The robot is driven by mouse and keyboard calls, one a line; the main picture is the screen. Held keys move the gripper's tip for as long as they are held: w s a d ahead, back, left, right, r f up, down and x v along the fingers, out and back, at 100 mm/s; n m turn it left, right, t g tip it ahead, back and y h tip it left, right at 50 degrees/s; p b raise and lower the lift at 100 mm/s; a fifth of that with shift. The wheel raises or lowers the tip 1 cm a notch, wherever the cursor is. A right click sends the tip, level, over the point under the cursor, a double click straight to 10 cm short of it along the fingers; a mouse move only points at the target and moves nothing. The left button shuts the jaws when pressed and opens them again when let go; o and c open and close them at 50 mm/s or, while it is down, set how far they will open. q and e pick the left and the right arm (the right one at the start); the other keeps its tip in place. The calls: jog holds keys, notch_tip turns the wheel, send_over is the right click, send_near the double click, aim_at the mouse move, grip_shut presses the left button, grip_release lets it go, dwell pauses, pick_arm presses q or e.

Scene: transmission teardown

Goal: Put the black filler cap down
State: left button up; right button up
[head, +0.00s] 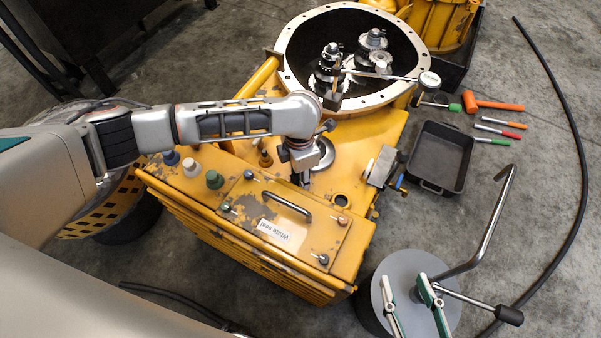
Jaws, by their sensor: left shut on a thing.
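My left gripper (301,180) points down over the top of the yellow housing (382,150), just behind the cover plate with the handle. It is shut on a small dark thing, most likely the black filler cap; it blends with the dark fingers, so its outline and whether it touches the housing cannot be told. A round steel disc (325,156) lies right behind the gripper. A dark round hole (341,200) is open in the housing to the right. My right gripper is not in view.
The bell opening (290,75) with gears and a dial gauge (428,82) is behind. A black tray (436,185) and tools lie right.

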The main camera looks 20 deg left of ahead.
pick_arm(q)
jog(key=shift+f, duration=0.1)
jog(key=o, duration=1.5)
pick_arm(e)
jog(key=shift+s+f, duration=0.3)
jog(key=shift+f, duration=0.1)
pick_arm(q)
jog(key=shift+w+r, duration=0.1)
jog(key=shift+r, duration=0.35)
jog(key=r+p, duration=0.2)
jog(key=r, duration=0.3)
jog(key=shift+w+r, duration=0.1)
jog(key=shift+w, duration=0.1)
jog(key=r, duration=0.2)
jog(key=r+p, duration=0.1)
jog(key=r, duration=0.1)
jog(key=r+p, duration=0.1)
jog(key=r, duration=0.1)
jog(key=shift+s, duration=0.3)
pick_arm(e)
jog(key=shift+n+g+h, duration=0.5)
jog(key=shift+n, duration=0.1)
jog(key=d+f, duration=0.1)
jog(key=s+d, duration=0.1)
jog(key=d+f, duration=0.1)
jog(key=shift+s+d+f, duration=0.3)
jog(key=shift+s+d, duration=0.1)
